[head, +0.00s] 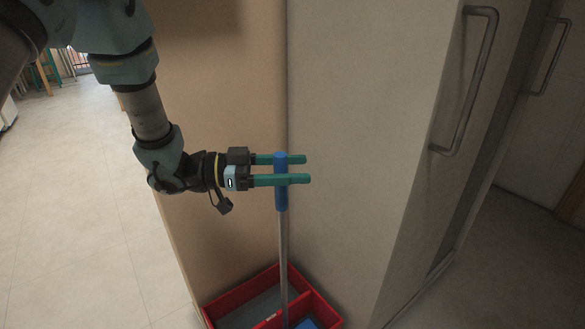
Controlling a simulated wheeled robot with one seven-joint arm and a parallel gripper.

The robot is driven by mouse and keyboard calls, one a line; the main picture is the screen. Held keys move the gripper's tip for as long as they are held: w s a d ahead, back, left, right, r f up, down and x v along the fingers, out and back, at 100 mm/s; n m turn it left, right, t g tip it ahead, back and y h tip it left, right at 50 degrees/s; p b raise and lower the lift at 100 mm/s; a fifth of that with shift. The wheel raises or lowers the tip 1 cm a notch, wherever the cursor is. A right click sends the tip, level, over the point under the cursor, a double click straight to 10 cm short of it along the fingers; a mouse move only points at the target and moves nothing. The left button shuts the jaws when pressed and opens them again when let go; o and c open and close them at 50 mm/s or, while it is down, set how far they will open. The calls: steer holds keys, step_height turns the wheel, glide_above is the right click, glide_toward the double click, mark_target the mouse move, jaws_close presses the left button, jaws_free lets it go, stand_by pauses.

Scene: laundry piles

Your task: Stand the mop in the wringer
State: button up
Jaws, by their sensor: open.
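The mop (283,250) stands close to upright, with a blue grip at the top and a thin grey pole below. Its lower end goes down into a red bucket (218,304) at the bottom of the view, and the mop head is cut off or hidden there. My gripper (308,169) is open at the height of the blue grip. Its two green fingers lie on either side of the grip and reach past it to the right. The bucket has a divider and a grey part in its left compartment; I cannot tell for sure which part is the wringer.
A tan panel (220,110) stands behind my gripper, and a pale cabinet (350,90) with a long metal handle (473,80) stands to the right. Another handle shows at the far right. Open tiled floor (75,200) lies to the left.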

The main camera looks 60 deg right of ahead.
steer(key=b+v, duration=0.1)
steer(key=v, duration=1.1)
steer(key=shift+r, duration=0.1)
